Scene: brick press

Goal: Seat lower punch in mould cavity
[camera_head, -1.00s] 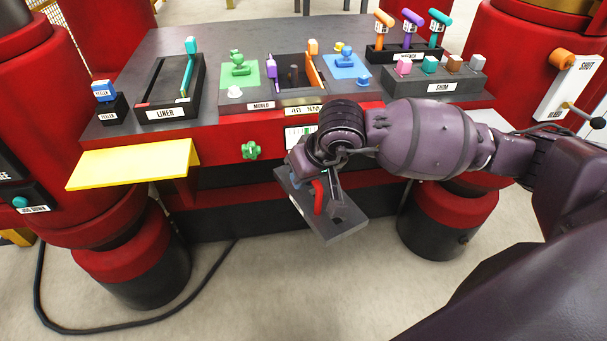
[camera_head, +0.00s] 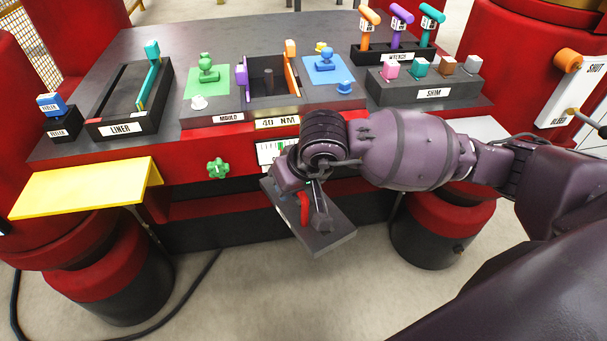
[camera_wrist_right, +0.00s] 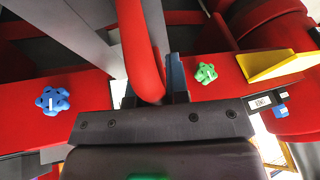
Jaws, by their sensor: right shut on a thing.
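The lower punch looks like the dark grey plate (camera_head: 335,232) with a red handle (camera_head: 305,208), held in front of the press below the table edge. My right gripper (camera_head: 308,190) is shut on this red handle, which also shows close up in the right wrist view (camera_wrist_right: 140,55). The plate hangs tilted and clear of the table. The mould cavity (camera_head: 284,86) is the dark rectangular opening in the table, beyond and above the gripper, with a dark post inside, a purple piece on its left and an orange piece on its right. My left gripper is not in view.
A green knob (camera_head: 218,168) and a yellow shelf (camera_head: 85,187) stick out from the red front. The liner tray (camera_head: 128,127) lies left of the mould. The shim block (camera_head: 425,95) and wrench rack (camera_head: 392,52) stand right. A blue knob (camera_wrist_right: 52,101) shows in the wrist view.

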